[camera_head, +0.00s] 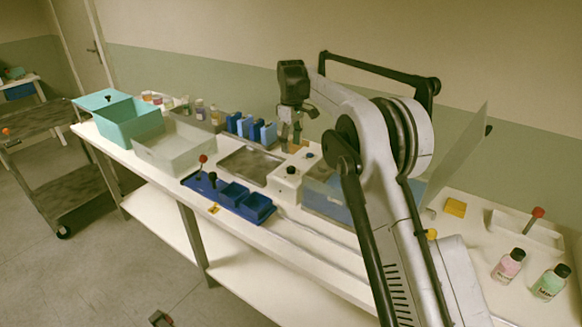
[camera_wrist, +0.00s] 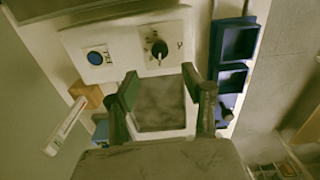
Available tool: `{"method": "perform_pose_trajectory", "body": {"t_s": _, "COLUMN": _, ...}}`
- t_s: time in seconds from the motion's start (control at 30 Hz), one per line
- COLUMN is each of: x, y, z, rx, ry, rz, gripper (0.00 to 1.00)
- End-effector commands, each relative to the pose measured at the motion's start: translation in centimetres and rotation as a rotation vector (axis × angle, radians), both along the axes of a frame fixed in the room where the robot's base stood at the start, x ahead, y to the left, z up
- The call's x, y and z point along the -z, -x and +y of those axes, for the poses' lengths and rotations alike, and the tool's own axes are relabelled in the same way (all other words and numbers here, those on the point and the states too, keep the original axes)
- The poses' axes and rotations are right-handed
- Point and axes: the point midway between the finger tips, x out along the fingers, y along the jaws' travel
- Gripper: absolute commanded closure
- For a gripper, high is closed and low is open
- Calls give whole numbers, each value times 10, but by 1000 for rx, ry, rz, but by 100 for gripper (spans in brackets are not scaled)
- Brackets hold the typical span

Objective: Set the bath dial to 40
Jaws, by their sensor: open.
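The bath dial (camera_wrist: 158,48) is a dark round knob with a pale pointer on a white panel (camera_wrist: 130,35), in the upper middle of the wrist view. Its scale marks are too small to read. A round blue display or button (camera_wrist: 97,57) sits left of it. In the head view the dial (camera_head: 291,170) is a small dark knob on the white box beside the bath (camera_head: 325,205), which my arm partly hides. My gripper (camera_wrist: 163,88) is open and empty, its fingers apart and short of the dial in the picture. In the head view it (camera_head: 291,143) hangs above the bench near the panel.
A grey metal plate (camera_wrist: 160,103) lies below the panel in the wrist view. Blue racks (camera_head: 250,130), a clear bin (camera_head: 173,150) and a teal bin (camera_head: 128,120) stand further left. Two bottles (camera_head: 508,266) stand at right.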

Motion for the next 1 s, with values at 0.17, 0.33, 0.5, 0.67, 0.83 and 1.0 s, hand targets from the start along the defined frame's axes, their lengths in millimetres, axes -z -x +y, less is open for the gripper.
{"method": "perform_pose_trajectory", "body": {"t_s": 0.17, "x": 35, "y": 0, "z": 0, "rx": 1, "ry": 0, "rz": 0, "gripper": 56}}
{"method": "perform_pose_trajectory", "body": {"t_s": 0.33, "x": 65, "y": 0, "z": 0, "rx": 1, "ry": 0, "rz": 0, "gripper": 56}}
{"method": "perform_pose_trajectory", "body": {"t_s": 0.5, "x": 85, "y": 0, "z": 0, "rx": 1, "ry": 0, "rz": 0, "gripper": 56}}
{"method": "perform_pose_trajectory", "body": {"t_s": 0.67, "x": 95, "y": 0, "z": 0, "rx": 1, "ry": 0, "rz": 0, "gripper": 56}}
{"method": "perform_pose_trajectory", "body": {"t_s": 0.83, "x": 97, "y": 0, "z": 0, "rx": 1, "ry": 0, "rz": 0, "gripper": 56}}
{"method": "perform_pose_trajectory", "body": {"t_s": 1.0, "x": 97, "y": 0, "z": 0, "rx": 1, "ry": 0, "rz": 0, "gripper": 60}}
